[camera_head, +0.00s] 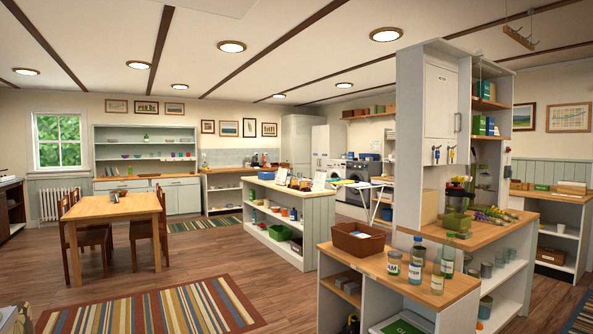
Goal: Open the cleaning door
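A white wall-cupboard door (441,100) is on the tall white unit at the right. It looks closed and has a small vertical handle (458,122) at its right side. A small label near its top is too small to read. A tall pale cupboard (320,147) also stands at the back, by the washing machines, and its doors look closed. I cannot tell which of these is the cleaning door. My gripper is not in view.
A low counter (340,252) with bottles (416,262) and a brown basket (358,238) stands in front of the tall unit. A middle island (263,220) and a wooden table (115,207) with chairs stand farther back. Open floor (205,262) with a striped rug (155,310) lies between.

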